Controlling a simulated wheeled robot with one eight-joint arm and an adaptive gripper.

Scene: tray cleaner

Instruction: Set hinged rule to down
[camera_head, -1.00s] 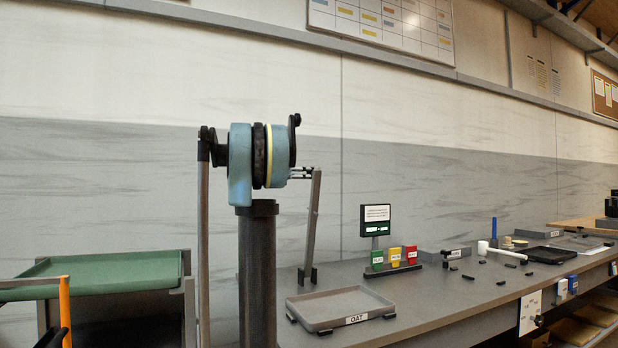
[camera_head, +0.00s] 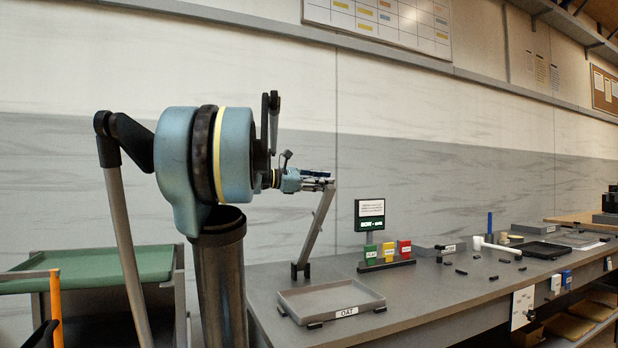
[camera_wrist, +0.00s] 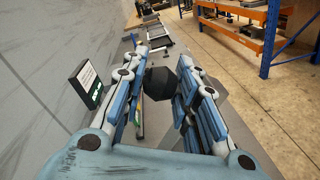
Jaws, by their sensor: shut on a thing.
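The hinged rule (camera_head: 316,232) is a slim grey bar rising from a dark hinge foot at the back left of the tray marked OAT (camera_head: 338,293). It leans to the right, still well above the tray. My gripper (camera_head: 326,182) is shut on the rule near its upper end. In the wrist view my gripper's fingers (camera_wrist: 165,78) stand either side of a dark faceted piece (camera_wrist: 161,84). The grip on the bar itself is hard to make out there.
A small sign (camera_head: 369,214) stands right of the rule, with green, yellow and red blocks (camera_head: 388,250) below it. Several small black pieces and a white-headed hammer (camera_head: 480,242) lie farther right. A green-topped cart (camera_head: 110,268) stands at the left.

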